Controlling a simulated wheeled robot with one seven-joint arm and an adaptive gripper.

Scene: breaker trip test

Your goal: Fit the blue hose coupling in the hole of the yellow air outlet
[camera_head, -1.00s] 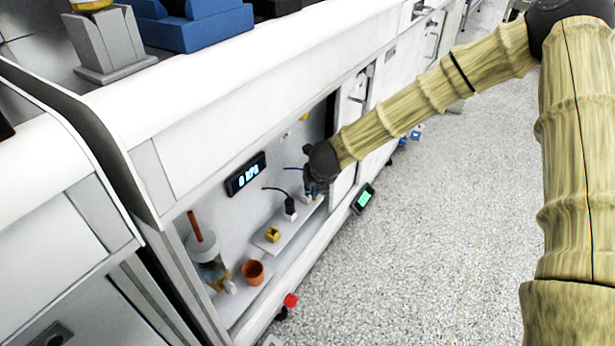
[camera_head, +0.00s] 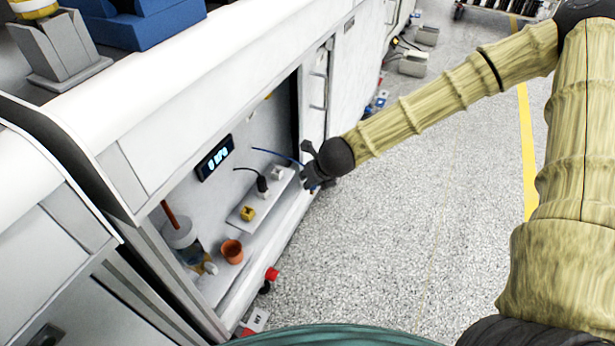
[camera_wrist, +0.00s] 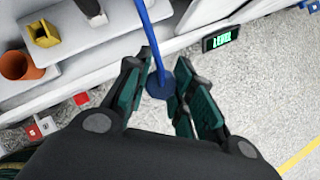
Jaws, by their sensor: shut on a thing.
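The blue hose coupling (camera_wrist: 160,86) is between the fingers of my gripper (camera_wrist: 161,92) in the wrist view, with its round end showing. A blue hose (camera_wrist: 150,38) runs from it up out of that view. In the head view my gripper (camera_head: 311,177) is just outside the cabinet opening, and the hose (camera_head: 275,153) trails back to the inner wall; the coupling is not clear there. The yellow air outlet (camera_head: 247,214) is a small block on the ledge inside the cabinet. It also shows in the wrist view (camera_wrist: 44,34), left of my gripper and apart from it.
A black plug with a cable (camera_head: 262,185) and a white block (camera_head: 278,172) stand on the ledge (camera_head: 240,221). An orange cup (camera_head: 232,251) stands lower in the cabinet. A red knob (camera_head: 271,274) sticks out below. The floor outside is open.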

